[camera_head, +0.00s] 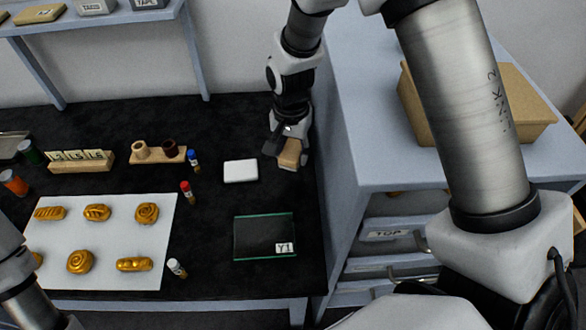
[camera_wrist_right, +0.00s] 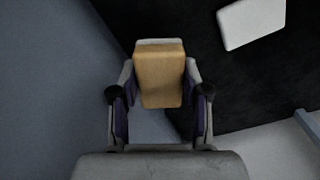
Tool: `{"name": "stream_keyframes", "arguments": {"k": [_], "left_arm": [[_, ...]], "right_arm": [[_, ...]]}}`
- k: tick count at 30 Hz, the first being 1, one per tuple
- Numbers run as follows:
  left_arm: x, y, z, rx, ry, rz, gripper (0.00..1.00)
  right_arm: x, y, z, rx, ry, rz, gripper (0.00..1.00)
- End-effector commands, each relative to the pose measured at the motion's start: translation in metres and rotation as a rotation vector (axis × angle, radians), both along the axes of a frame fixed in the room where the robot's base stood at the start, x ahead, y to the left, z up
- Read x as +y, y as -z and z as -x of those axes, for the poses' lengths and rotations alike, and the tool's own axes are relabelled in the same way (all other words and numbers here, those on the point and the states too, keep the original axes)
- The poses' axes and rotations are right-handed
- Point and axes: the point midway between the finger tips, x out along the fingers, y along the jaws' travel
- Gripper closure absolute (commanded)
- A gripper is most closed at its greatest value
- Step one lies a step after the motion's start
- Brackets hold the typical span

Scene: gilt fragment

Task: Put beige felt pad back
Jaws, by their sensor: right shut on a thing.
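The beige felt pad (camera_head: 290,153) is a small tan block held in my right gripper (camera_head: 287,152), above the right end of the black table near the grey cabinet. In the right wrist view the pad (camera_wrist_right: 160,78) sits between the two fingers of the gripper (camera_wrist_right: 160,92), which is shut on it. A pale strip shows at the pad's far edge. My left arm enters at the lower left, but its gripper is out of view.
A white block (camera_head: 240,171) lies left of the held pad. A dark green-edged tray (camera_head: 264,237) labelled Y1 is at the front. A white sheet (camera_head: 115,244) bears gilt pieces. Small vials (camera_head: 187,192) stand between. The drawer cabinet (camera_head: 350,150) bounds the right.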

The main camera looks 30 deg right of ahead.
Motion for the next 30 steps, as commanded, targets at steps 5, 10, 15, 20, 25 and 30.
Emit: {"name": "stream_keyframes", "arguments": {"k": [5, 10, 15, 20, 25, 30], "left_arm": [[0.000, -0.004, -0.001, -0.002, 0.000, 0.000, 1.00], [0.000, -0.008, 0.000, -0.001, 0.000, 0.000, 1.00], [0.000, -0.007, 0.000, -0.001, 0.000, 0.000, 1.00], [0.000, -0.006, 0.000, -0.001, 0.000, 0.000, 1.00], [0.000, -0.006, 0.000, -0.001, 0.000, 0.000, 1.00], [0.000, -0.006, 0.000, -0.001, 0.000, 0.000, 1.00]], "right_arm": [[0.000, 0.029, 0.000, 0.003, 0.001, -0.001, 0.82], [0.000, 0.057, 0.000, 0.003, 0.001, 0.000, 0.82], [0.000, 0.059, -0.001, -0.002, 0.000, -0.001, 0.82], [0.000, 0.062, -0.001, -0.001, 0.000, 0.000, 0.82], [0.000, 0.062, -0.001, -0.001, 0.000, 0.000, 0.29], [0.000, 0.062, -0.001, -0.001, 0.000, 0.000, 0.29]]}}
